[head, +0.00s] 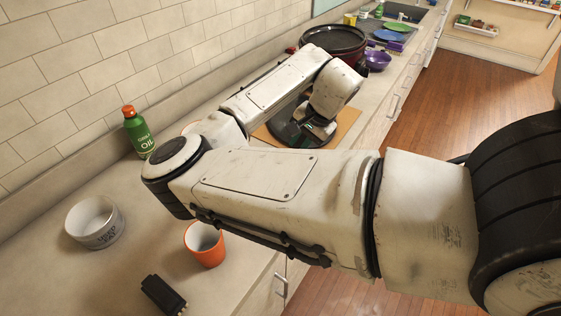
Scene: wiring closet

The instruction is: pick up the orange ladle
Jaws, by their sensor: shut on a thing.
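My gripper (318,127) is at the end of my bent arm, low over a dark round pan-like thing (288,134) on the counter. The wrist and arm cover most of it. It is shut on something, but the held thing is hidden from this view. I cannot make out an orange ladle anywhere in the picture. I cannot tell whether my gripper touches the dark round thing.
A wooden board (346,122) lies under the dark thing. A red pot (333,40) and purple bowl (377,60) stand behind. A green oil bottle (139,133), white bowl (94,222), orange cup (205,244) and black object (163,295) are at left. Tiled wall bounds the counter.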

